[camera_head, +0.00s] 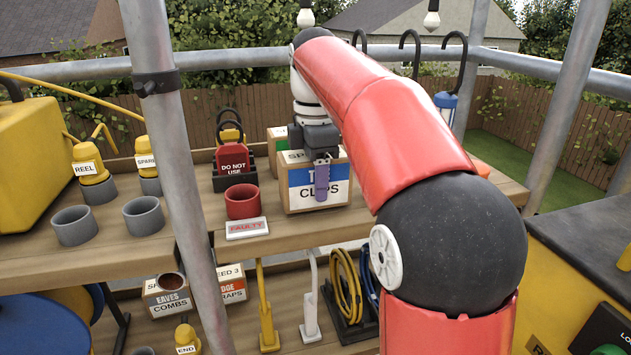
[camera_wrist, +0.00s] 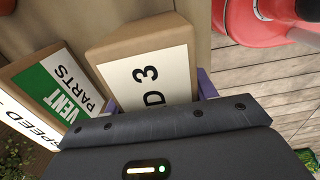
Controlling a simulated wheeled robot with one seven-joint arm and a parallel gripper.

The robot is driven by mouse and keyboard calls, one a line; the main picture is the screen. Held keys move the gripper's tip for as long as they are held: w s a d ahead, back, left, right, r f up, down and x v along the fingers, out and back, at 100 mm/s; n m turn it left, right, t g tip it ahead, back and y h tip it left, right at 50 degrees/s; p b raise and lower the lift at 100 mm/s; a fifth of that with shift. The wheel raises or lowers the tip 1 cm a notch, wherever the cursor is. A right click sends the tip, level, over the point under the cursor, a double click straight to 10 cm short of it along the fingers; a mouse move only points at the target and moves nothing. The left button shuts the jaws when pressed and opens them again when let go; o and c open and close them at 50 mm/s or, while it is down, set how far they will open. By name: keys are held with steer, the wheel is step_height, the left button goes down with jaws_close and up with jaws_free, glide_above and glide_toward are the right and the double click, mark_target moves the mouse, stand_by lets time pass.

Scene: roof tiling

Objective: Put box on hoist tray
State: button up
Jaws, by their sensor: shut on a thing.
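A cardboard box (camera_head: 337,186) with a blue and white label, partly readable as "CLIPS", is at the front of the upper wooden shelf, and I cannot tell whether it touches the shelf. My gripper (camera_head: 321,174) comes down over it, with one purple finger against its labelled front; the other finger is hidden there. In the wrist view, the box (camera_wrist: 140,55) shows a white top label ending in "D 3", with purple finger parts at two sides, and my gripper is shut on it. I cannot identify the hoist tray.
A green-labelled "VENT PARTS" box (camera_wrist: 52,85) is close beside the held box. A red cup (camera_head: 242,202) and a "FAULTY" sign (camera_head: 247,228) stand left of it. A scaffold pole (camera_head: 178,150) rises in front of the shelves. A yellow and dark unit (camera_head: 590,245) is at right.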

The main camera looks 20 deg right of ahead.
steer(key=shift+f, duration=0.15)
steer(key=shift+f, duration=0.1)
steer(key=shift+f, duration=0.15)
steer(key=o, duration=1.5)
steer(key=shift+c, duration=0.2)
steer(key=shift+f+b, duration=0.2)
steer(key=shift+b, duration=0.45)
steer(key=shift+o, duration=0.4)
steer(key=r, duration=0.2)
steer(key=r+p, duration=0.1)
steer(key=r, duration=0.2)
steer(key=r+p, duration=0.1)
steer(key=r, duration=0.2)
steer(key=shift+w, duration=0.35)
steer(key=shift+a+r, duration=0.1)
